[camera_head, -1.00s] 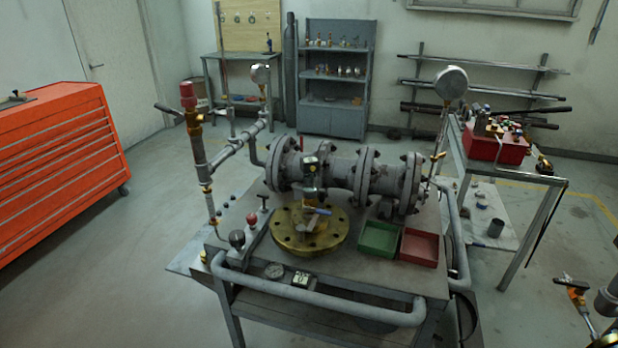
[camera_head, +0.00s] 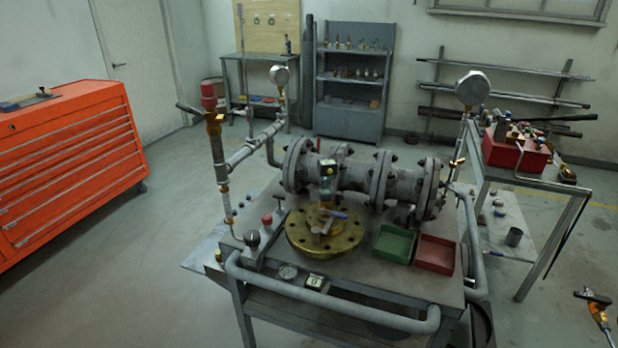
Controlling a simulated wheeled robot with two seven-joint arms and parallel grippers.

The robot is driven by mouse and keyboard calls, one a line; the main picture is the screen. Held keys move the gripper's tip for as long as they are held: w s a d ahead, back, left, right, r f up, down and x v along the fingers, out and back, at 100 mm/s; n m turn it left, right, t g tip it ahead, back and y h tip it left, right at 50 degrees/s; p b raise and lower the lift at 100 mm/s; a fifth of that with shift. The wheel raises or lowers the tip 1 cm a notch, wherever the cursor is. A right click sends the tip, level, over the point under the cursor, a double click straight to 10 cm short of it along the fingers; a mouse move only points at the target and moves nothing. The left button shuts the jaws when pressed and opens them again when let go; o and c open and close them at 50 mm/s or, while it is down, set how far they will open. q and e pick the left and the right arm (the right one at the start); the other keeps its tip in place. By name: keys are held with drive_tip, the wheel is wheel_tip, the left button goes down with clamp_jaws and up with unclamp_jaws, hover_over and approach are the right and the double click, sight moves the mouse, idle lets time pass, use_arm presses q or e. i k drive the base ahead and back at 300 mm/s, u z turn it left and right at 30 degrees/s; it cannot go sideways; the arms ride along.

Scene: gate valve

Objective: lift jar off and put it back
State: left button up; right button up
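A small upright piece with a clear, greenish body and dark top (camera_head: 329,175) stands above the middle of the brass flange (camera_head: 297,238), in front of the grey valve body (camera_head: 352,178). It may be the jar, but it is too small to tell for certain. A brass stem and a small blue-grey handle (camera_head: 335,214) sit just below it.
The bench (camera_head: 210,254) has a bent front pipe (camera_head: 330,305), a green tray (camera_head: 395,243) and a red tray (camera_head: 436,254). Gauges rise at the left (camera_head: 279,75) and right (camera_head: 472,88). An orange tool chest (camera_head: 70,170) stands left. Floor between chest and bench is clear.

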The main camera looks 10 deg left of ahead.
sight(326, 180)
drive_tip(key=i, duration=0.5)
drive_tip(key=z, duration=0.75)
